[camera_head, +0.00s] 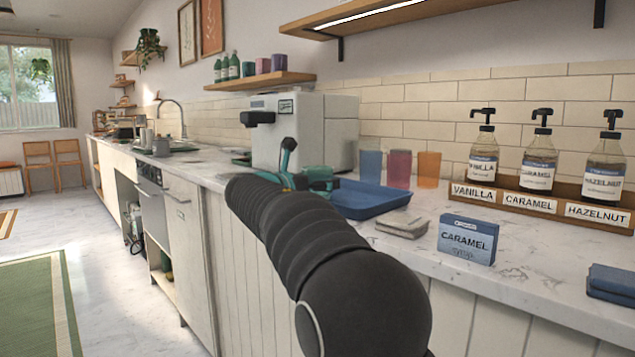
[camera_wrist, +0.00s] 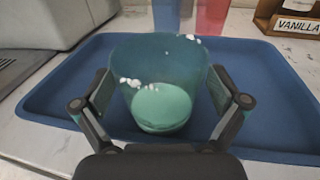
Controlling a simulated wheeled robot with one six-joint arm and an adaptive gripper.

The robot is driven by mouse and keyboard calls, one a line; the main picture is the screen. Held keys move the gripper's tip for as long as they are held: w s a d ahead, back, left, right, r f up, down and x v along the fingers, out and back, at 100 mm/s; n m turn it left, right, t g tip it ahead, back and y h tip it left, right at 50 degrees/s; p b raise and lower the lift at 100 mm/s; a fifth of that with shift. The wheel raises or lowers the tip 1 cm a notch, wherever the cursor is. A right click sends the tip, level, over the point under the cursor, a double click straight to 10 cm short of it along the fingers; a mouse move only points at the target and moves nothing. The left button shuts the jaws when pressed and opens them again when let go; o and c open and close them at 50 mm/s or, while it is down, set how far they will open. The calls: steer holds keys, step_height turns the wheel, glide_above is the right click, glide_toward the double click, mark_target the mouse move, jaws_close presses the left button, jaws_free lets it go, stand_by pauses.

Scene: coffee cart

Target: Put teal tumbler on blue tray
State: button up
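The teal tumbler (camera_wrist: 160,85) stands upright between the two fingers of my gripper (camera_wrist: 165,92) in the wrist view. The finger pads lie against its left and right sides, with no clear gap. The blue tray (camera_wrist: 268,70) spreads around and beneath the tumbler. I cannot tell whether the tumbler's base touches the tray or hangs just above it. In the head view, my gripper (camera_head: 300,178) is at the left end of the blue tray (camera_head: 372,200), partly behind my arm.
Blue, pink and orange tumblers (camera_head: 400,169) stand behind the tray. A coffee machine (camera_head: 325,130) is at the tray's back left. A caramel box (camera_head: 467,240) and a coaster stack (camera_head: 402,226) are in front right. Syrup bottles (camera_head: 537,168) stand in a wooden rack.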

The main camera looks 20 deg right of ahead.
steer(key=shift+r, duration=0.15)
steer(key=v, duration=1.2)
steer(key=s+d+f+m+g+y, duration=0.2)
steer(key=s+f+m+y, duration=0.3)
steer(key=s+f, duration=0.4)
steer(key=s+d+f+m+g+y, duration=0.25)
steer(key=s+f+m, duration=0.4)
steer(key=s, duration=0.45)
steer(key=s+a+f+m+y, duration=0.3)
steer(key=s+f+m, duration=0.3)
steer(key=s, duration=0.2)
steer(key=s+a+f+m+y, duration=0.4)
steer(key=s+f+m, duration=0.3)
steer(key=s, duration=0.1)
steer(key=shift+a+f+t, duration=0.2)
steer(key=shift+f+t, duration=0.15)
